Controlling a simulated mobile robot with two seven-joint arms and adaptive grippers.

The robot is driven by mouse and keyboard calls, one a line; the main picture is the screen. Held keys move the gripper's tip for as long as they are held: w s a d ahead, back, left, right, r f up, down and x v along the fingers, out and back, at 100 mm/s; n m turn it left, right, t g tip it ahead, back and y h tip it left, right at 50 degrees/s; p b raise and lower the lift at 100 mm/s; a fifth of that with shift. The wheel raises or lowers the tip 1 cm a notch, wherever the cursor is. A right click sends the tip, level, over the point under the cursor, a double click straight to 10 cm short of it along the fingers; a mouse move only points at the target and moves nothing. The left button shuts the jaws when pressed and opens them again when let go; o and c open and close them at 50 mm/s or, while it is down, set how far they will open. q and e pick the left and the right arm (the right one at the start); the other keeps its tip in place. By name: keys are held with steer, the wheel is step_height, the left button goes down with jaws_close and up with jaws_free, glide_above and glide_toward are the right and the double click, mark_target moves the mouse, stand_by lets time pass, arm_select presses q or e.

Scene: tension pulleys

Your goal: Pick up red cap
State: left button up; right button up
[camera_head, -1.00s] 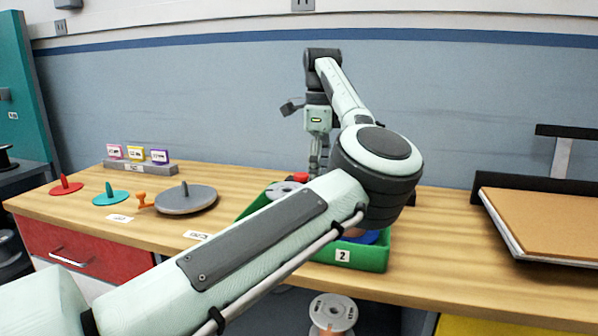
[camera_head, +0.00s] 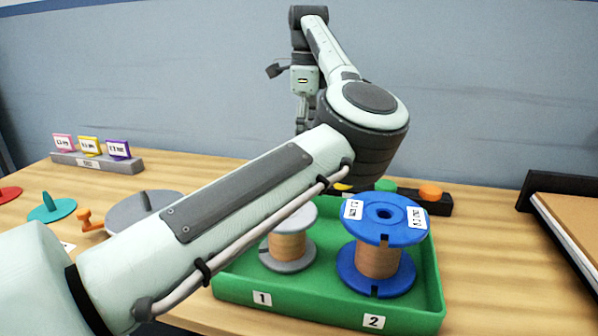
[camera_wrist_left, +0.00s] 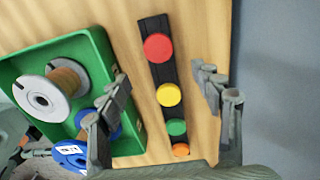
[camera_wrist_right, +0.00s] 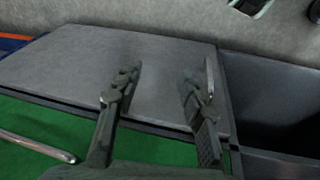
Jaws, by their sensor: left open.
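The red cap (camera_wrist_left: 158,47) is round and sits at one end of a black strip (camera_wrist_left: 165,72) in the left wrist view. In the head view my arm hides it. The yellow cap (camera_wrist_left: 169,95), green cap (camera_wrist_left: 176,128) and orange cap (camera_wrist_left: 181,149) follow along the strip. My left gripper (camera_wrist_left: 160,85) is open and empty, its fingers on either side of the strip; the red cap shows beyond the fingertips. In the right wrist view, my right gripper (camera_wrist_right: 160,85) is open and empty, away from the caps.
A green tray (camera_head: 318,308) with a grey spool (camera_head: 290,247) and a blue spool (camera_head: 377,262) stands beside the strip. Discs and a grey card holder (camera_head: 95,162) are at the left. A black-edged board (camera_head: 575,215) is at the right. The wall is behind the table.

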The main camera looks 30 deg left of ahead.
arm_select(q)
steer(key=f, duration=0.4)
steer(key=a+f, duration=0.1)
steer(key=f, duration=0.2)
steer(key=shift+s+a, duration=0.1)
steer(key=shift+s, duration=0.1)
steer(key=shift+f, duration=0.3)
steer(key=shift+c, duration=0.3)
arm_select(e)
steer(key=shift+s+f, duration=0.15)
steer(key=shift+f, duration=0.55)
arm_select(q)
steer(key=c, duration=1)
